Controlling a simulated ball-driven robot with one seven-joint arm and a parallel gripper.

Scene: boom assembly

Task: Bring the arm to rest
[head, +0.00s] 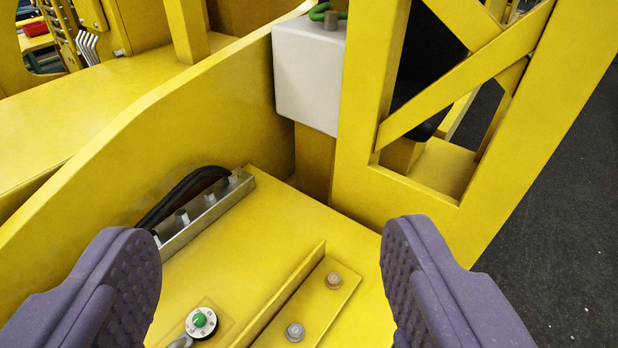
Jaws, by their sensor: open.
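My gripper (270,275) is open and empty. Its two purple, dimpled fingers stand wide apart at the lower left and lower right of the head view. Between and beyond them is the flat yellow surface of the boom (330,235). Nothing shows between the fingertips apart from that surface and its fittings. Whether the fingers touch the yellow surface cannot be told.
A yellow bracket (290,300) with two bolts and a green-centred dial (201,322) lie below. A metal block (205,213) with a black hose is at left. A white box (309,75) and a yellow lattice frame (440,120) rise behind. Dark floor (555,220) is open at right.

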